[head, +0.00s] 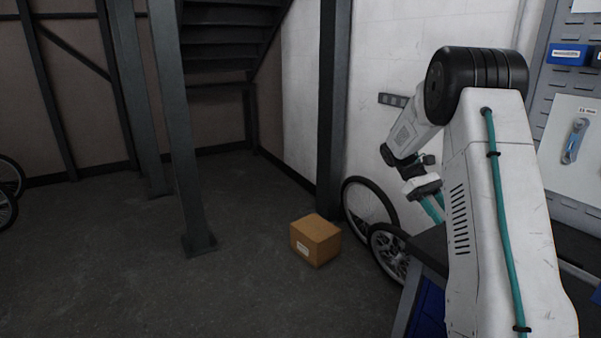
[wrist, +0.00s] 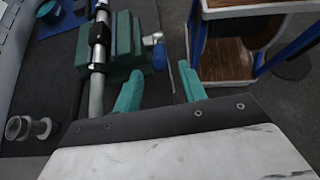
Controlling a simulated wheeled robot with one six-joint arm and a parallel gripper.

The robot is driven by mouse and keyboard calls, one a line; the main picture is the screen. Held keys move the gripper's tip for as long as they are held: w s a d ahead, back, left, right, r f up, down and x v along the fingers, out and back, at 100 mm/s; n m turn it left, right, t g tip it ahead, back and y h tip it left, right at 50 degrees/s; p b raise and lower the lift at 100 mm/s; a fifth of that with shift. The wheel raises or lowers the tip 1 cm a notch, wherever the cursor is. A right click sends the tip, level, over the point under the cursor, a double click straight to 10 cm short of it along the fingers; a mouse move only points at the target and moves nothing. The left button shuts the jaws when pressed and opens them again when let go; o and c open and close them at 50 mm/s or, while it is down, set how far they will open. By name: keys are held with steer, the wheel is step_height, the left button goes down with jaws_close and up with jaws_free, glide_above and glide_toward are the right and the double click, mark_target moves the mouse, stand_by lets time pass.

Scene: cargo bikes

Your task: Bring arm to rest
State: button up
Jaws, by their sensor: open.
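My arm stands at the right in the head view, bent over at the top. My gripper (head: 432,208) hangs low beside the white wall, its teal fingers partly hidden behind my arm. In the wrist view my gripper (wrist: 160,88) has its two teal fingers apart, with nothing between them. They are above the edge of a dark workbench (wrist: 55,70). A teal clamp (wrist: 124,48) with a metal tube lies just beyond the left finger. I cannot tell the exact gap to it.
A cardboard box (head: 315,240) sits on the floor beside wheels (head: 370,212). A steel column (head: 183,130) stands left. In the wrist view, a silver hub-like part (wrist: 28,128) is on the bench and a wooden-floored rack (wrist: 228,62) stands right. Floor at centre left is clear.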

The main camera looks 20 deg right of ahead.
steer(key=s+a+r+t, duration=0.35)
steer(key=a+r, duration=0.25)
steer(key=a, duration=0.3)
steer(key=s+a+r+t, duration=0.35)
steer(key=a+r, duration=0.25)
steer(key=a, duration=0.4)
steer(key=s+a+f+m+t+y, duration=0.1)
steer(key=s+a+t, duration=0.4)
steer(key=s+a, duration=0.9)
steer(key=shift+s+f+m+y, duration=0.3)
steer(key=shift+s+f, duration=0.3)
steer(key=shift+f, duration=0.2)
steer(key=shift+a, duration=0.1)
